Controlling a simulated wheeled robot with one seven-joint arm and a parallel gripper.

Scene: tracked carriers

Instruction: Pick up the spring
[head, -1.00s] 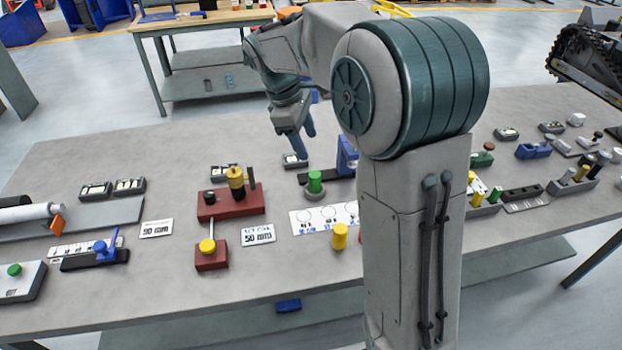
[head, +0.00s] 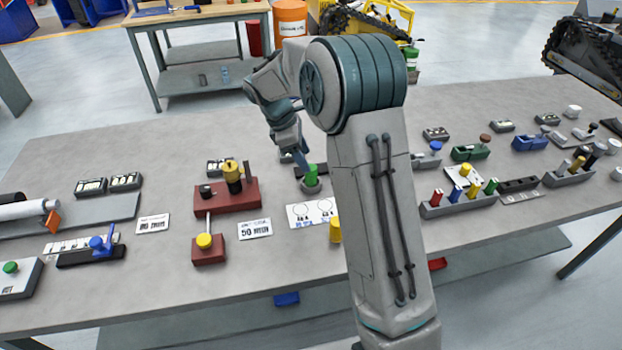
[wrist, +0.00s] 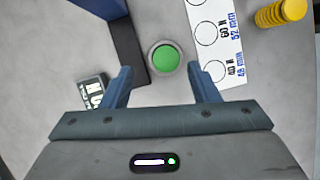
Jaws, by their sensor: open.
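A green cylinder (head: 312,175) stands upright in a grey round cup on the table; in the wrist view its round green top (wrist: 165,58) shows from above. A ribbed yellow coil (wrist: 281,12) that looks like a spring lies at the top right of the wrist view; it appears as a yellow cylinder (head: 335,230) in the head view, partly behind my arm. My gripper (wrist: 160,70) is open and empty. Its blue fingers lie to either side of the green top in the wrist view, without visible contact. In the head view my gripper (head: 303,165) is just beside the green cylinder.
A white card (wrist: 215,40) with circles and force labels lies right of the green top. A red fixture (head: 225,200) with a yellow piece is further left. My arm hides part of the table.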

